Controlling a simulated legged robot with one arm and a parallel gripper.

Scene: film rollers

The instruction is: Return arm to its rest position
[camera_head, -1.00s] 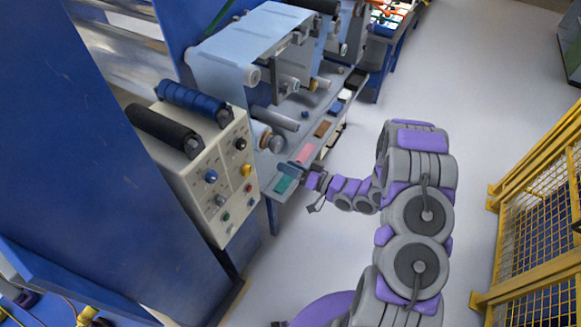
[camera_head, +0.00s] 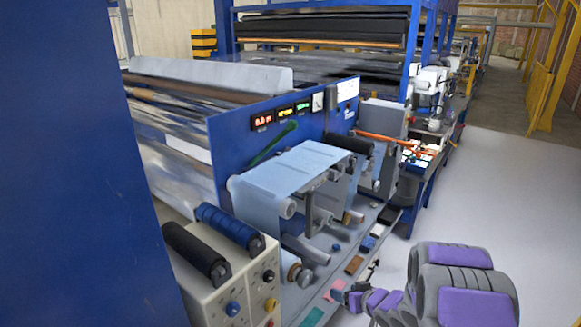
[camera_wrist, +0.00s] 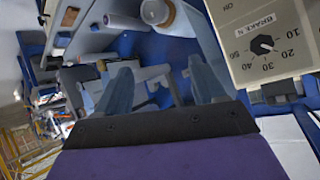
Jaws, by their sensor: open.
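My gripper (camera_wrist: 160,78) is open and empty in the wrist view, with its two blue-grey fingers spread apart. In the head view my purple and grey arm (camera_head: 465,300) rises at the lower right, reaching left toward the machine's lower shelf. The fingers are small and partly hidden there. The shelf holds a pink pad (camera_head: 334,287), a green pad (camera_head: 312,317) and a brown pad (camera_head: 354,265), near the arm's end. I cannot tell whether the gripper touches any of them.
A control box (camera_head: 215,300) with knobs carries a black roller (camera_head: 195,250) and a blue roller (camera_head: 228,224). Its dial panel (camera_wrist: 265,40) is close at the wrist view's right. Blue film (camera_head: 290,170) covers the machine's rollers. Open floor (camera_head: 490,190) lies to the right.

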